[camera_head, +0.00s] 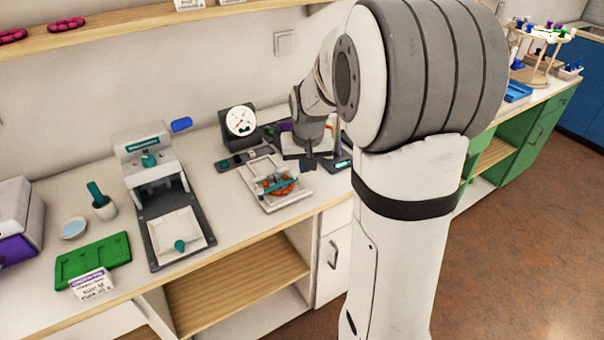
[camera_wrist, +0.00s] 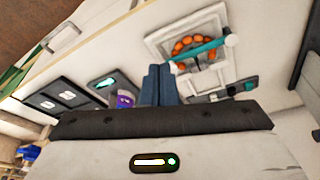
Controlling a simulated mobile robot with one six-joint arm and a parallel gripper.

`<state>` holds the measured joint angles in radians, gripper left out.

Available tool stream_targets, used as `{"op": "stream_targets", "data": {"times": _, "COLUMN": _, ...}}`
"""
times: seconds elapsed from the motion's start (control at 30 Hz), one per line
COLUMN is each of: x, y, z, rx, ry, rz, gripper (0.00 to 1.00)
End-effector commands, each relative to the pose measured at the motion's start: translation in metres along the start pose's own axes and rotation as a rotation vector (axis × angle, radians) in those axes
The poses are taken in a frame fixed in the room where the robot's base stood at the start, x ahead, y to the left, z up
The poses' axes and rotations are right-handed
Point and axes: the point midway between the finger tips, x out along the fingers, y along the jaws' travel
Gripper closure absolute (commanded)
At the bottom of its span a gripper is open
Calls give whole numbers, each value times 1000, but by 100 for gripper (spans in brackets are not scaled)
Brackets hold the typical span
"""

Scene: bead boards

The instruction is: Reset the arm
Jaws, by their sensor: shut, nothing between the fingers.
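My gripper (camera_head: 309,163) is over the counter, beside the right side of a white square tray. It also shows in the wrist view (camera_wrist: 160,70), where its two dark blue fingers are together with nothing between them. The white tray (camera_head: 250,174) holds several orange beads (camera_head: 285,188) and a teal stick-like tool (camera_head: 280,184) lying across them. The tray (camera_wrist: 158,40) and the teal tool (camera_wrist: 205,48) also show in the wrist view, apart from the fingers. My arm hides part of the counter behind and to the right of the gripper.
A dial gauge (camera_head: 241,121) stands behind the tray. A press-like device (camera_head: 152,165) with a white plate, a green board (camera_head: 92,260) and a white label card (camera_head: 92,284) are to the left. A wooden shelf (camera_head: 130,22) runs above.

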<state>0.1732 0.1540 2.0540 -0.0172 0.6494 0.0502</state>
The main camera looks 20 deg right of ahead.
Motion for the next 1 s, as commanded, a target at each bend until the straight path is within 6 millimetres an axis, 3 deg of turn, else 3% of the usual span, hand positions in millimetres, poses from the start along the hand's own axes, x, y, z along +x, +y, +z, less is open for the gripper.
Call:
{"op": "stream_targets", "data": {"times": 0.03, "x": -12, "y": 1, "z": -1, "rx": 1, "ry": 6, "rz": 0, "gripper": 100}}
{"op": "stream_targets", "data": {"times": 0.2, "x": -33, "y": 2, "z": -1, "rx": 1, "ry": 3, "rz": 0, "gripper": 100}}
{"op": "stream_targets", "data": {"times": 0.43, "x": -42, "y": 2, "z": 0, "rx": 0, "ry": 2, "rz": 0, "gripper": 100}}
{"op": "stream_targets", "data": {"times": 0.53, "x": -51, "y": -2, "z": 10, "rx": -12, "ry": 0, "rz": -3, "gripper": 100}}
{"op": "stream_targets", "data": {"times": 0.67, "x": -78, "y": -14, "z": 46, "rx": -51, "ry": -9, "rz": -13, "gripper": 100}}
{"op": "stream_targets", "data": {"times": 0.8, "x": -107, "y": -27, "z": 105, "rx": -109, "ry": -26, "rz": -27, "gripper": 100}}
{"op": "stream_targets", "data": {"times": 1.0, "x": -127, "y": -34, "z": 176, "rx": -177, "ry": -48, "rz": -44, "gripper": 100}}
